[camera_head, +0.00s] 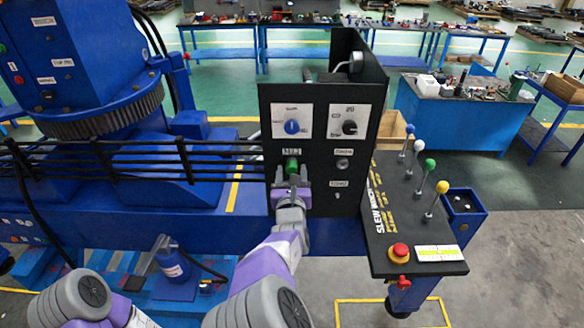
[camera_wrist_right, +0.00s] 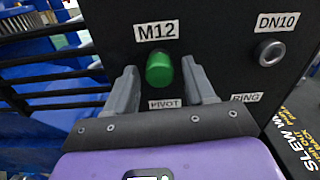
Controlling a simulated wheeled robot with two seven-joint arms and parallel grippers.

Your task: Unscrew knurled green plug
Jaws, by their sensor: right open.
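The green plug (camera_head: 291,165) sits in the black panel (camera_head: 314,178) under the M12 label. In the right wrist view the green plug (camera_wrist_right: 159,69) shows as a short cylinder standing out from the panel. My right gripper (camera_head: 292,185) is in front of the panel, just below the plug. In the wrist view its open fingers (camera_wrist_right: 161,88) stand on either side of the plug, with a gap on both sides. Knurling is too small to make out. My left gripper is not in view; only part of my left arm shows at the lower left.
A DN10 fitting (camera_wrist_right: 269,52) is to the right of the plug. Two dials, one blue (camera_head: 292,127), are above. A console (camera_head: 415,215) with several ball-topped levers and a red button (camera_head: 400,250) stands to the right. Black rails (camera_head: 130,160) run to the left.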

